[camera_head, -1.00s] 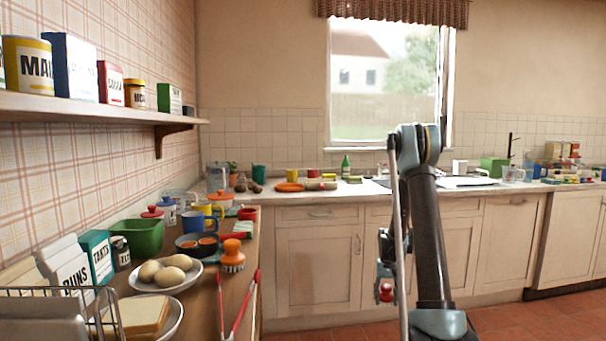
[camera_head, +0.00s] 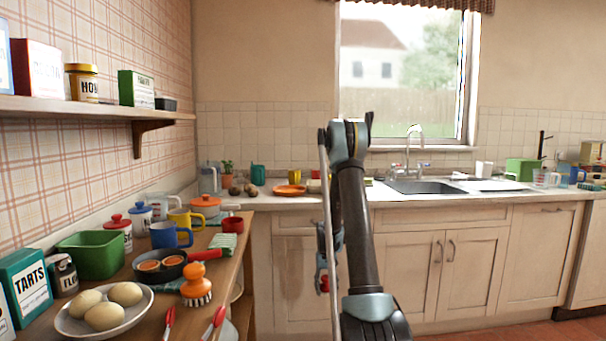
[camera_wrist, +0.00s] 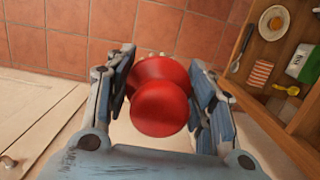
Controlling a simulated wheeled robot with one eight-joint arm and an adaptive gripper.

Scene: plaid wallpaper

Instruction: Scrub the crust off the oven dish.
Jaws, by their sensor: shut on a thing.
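My gripper (camera_wrist: 160,100) is shut on a red, round-topped knob (camera_wrist: 162,107), with its fingers on either side. In the head view the gripper (camera_head: 324,270) hangs low in front of the cabinets, and a little of the red knob (camera_head: 325,284) shows. What lies under the knob is mostly hidden; small pale bits show at its far edge. An orange-handled brush (camera_head: 196,285) with pale bristles stands on the left wooden counter. I cannot pick out an oven dish with certainty in either view.
The left counter (camera_head: 232,262) holds a dark pan (camera_head: 145,273) with a red handle, a plate of potato-like things (camera_head: 66,326), a green tub (camera_head: 91,254) and mugs. A sink (camera_head: 425,187) is set in the back counter. Tiled floor is open at lower right.

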